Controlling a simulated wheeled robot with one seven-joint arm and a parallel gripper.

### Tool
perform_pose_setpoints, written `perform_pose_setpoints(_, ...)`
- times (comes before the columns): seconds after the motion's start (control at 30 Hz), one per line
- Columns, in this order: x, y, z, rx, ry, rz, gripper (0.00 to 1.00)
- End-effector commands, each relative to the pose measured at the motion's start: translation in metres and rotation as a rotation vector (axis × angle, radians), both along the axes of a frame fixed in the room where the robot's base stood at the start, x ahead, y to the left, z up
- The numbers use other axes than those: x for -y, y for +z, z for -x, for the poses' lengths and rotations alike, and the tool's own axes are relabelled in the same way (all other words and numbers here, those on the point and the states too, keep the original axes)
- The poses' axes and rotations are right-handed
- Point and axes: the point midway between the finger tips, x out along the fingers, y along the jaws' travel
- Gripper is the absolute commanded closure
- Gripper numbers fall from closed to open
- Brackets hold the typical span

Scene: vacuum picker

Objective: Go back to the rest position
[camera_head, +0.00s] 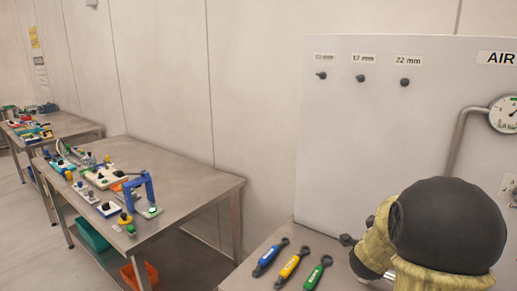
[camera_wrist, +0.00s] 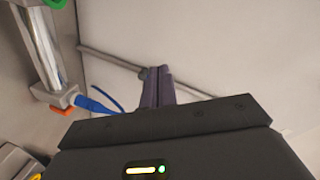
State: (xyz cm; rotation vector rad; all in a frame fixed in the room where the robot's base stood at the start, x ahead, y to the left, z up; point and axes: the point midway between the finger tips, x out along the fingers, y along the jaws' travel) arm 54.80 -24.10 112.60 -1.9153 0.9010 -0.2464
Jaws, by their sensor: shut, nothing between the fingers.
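My gripper (camera_wrist: 157,87) shows in the wrist view with its two dark fingers pressed together, shut and empty. Behind the fingertips is a pale wall panel with a grey pipe (camera_wrist: 110,59) running across it. In the head view my tan and black arm fills the lower right, in front of the panel (camera_head: 420,125) marked AIR. The fingers cannot be made out there.
Blue (camera_head: 270,257), yellow (camera_head: 292,264) and green (camera_head: 318,273) tools lie on the near bench (camera_head: 262,283). A gauge (camera_head: 505,114) and pipe are at right. In the wrist view, a blue hose (camera_wrist: 92,103) and metal cylinder (camera_wrist: 42,50) are at left. A cluttered table (camera_head: 190,180) stands left.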

Motion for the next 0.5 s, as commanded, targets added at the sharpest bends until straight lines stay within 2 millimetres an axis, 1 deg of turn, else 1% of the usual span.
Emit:
perform_pose_setpoints(0.03, -0.024, 0.001, -0.002, -0.086, 0.093, 0.000, 1.00)
perform_pose_setpoints(0.13, -0.070, -0.012, 0.001, -0.270, 0.282, 0.013, 1.00)
perform_pose_setpoints(0.17, -0.084, -0.016, 0.004, -0.324, 0.339, 0.022, 1.00)
perform_pose_setpoints(0.2, -0.102, -0.021, 0.009, -0.397, 0.416, 0.035, 1.00)
perform_pose_setpoints(0.27, -0.127, -0.029, 0.021, -0.506, 0.532, 0.058, 1.00)
perform_pose_setpoints(0.3, -0.144, -0.034, 0.031, -0.580, 0.609, 0.076, 1.00)
perform_pose_setpoints(0.37, -0.167, -0.041, 0.048, -0.689, 0.725, 0.106, 1.00)
perform_pose_setpoints(0.4, -0.180, -0.045, 0.061, -0.762, 0.802, 0.130, 1.00)
perform_pose_setpoints(0.47, -0.199, -0.051, 0.084, -0.870, 0.916, 0.166, 1.00)
perform_pose_setpoints(0.5, -0.210, -0.054, 0.100, -0.943, 0.992, 0.194, 1.00)
